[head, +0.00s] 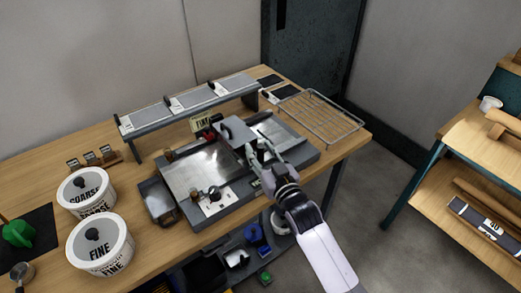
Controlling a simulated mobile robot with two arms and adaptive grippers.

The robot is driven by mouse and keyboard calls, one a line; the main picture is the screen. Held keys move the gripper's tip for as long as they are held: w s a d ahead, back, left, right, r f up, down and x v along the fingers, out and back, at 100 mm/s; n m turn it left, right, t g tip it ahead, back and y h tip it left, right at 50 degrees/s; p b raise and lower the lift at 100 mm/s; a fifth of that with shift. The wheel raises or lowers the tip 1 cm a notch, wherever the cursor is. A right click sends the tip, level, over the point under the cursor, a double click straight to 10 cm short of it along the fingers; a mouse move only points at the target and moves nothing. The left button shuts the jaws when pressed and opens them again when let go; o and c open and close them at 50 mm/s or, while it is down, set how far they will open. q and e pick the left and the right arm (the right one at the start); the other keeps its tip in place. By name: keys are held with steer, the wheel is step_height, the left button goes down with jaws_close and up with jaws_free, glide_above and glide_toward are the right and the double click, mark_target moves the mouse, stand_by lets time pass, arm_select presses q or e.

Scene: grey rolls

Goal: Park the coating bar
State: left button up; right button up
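A flat metal coating machine (205,170) sits in the middle of the wooden bench. A small knob and a white label show on its front left part. My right gripper (256,152) is over the right half of the machine, close to its bed. A grey block (236,130) stands just beyond the fingers; I cannot tell if they touch it. The fingers are small and partly hidden by the wrist, so their opening is unclear. I cannot pick out the coating bar for sure; the gripper and arm cover part of the bed. My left gripper is out of view.
A raised shelf (188,104) runs behind the machine, with a FINE sign (202,122) in front. A wire rack (320,116) lies at right. COARSE (86,192) and FINE (100,246) tubs and a small dark tray (158,202) stand at left. Another bench (470,165) is far right.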

steer(key=shift+w, duration=0.1)
steer(key=shift+c, duration=0.2)
jaws_close()
stand_by(0.7)
